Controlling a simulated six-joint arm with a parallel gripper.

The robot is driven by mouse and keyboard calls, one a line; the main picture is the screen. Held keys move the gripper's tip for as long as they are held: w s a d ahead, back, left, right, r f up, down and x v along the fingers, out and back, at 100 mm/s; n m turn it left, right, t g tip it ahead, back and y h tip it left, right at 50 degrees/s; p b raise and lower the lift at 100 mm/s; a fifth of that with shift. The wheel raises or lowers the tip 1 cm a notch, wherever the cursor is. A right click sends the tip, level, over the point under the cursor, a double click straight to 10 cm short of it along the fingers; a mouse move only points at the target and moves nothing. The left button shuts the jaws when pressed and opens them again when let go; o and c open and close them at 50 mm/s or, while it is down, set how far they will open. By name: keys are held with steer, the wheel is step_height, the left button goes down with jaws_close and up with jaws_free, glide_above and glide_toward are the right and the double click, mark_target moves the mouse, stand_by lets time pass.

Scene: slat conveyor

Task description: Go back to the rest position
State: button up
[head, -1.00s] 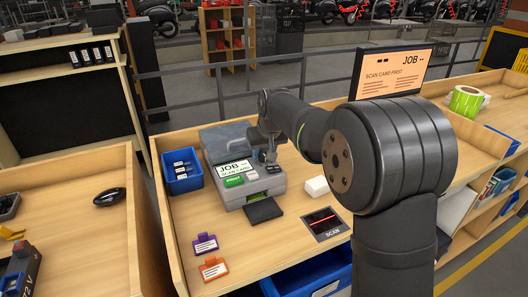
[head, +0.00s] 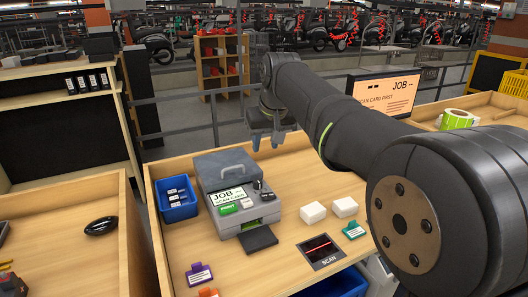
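My gripper (head: 266,139) is raised in the air above and behind the grey label printer (head: 240,229), near the back edge of the bench (head: 292,181). Its two grey fingers point down and stand apart, with nothing visible between them. The printer has a JOB label and a green button on its front, and a black flap (head: 259,238) lies before it. My arm reaches in from the right and hides part of the bench's right side.
A blue bin (head: 177,198) stands left of the printer. Two white blocks (head: 313,212), a green card (head: 354,230), a purple card (head: 199,275) and a scan pad (head: 321,251) lie on the bench. The job screen (head: 385,93) stands behind my arm.

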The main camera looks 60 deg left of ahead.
mark_target(258, 181)
steer(key=shift+d+r, duration=0.1)
steer(key=shift+r, duration=0.1)
steer(key=x, duration=1.7)
steer(key=shift+f, duration=0.3)
steer(key=shift+r, duration=0.1)
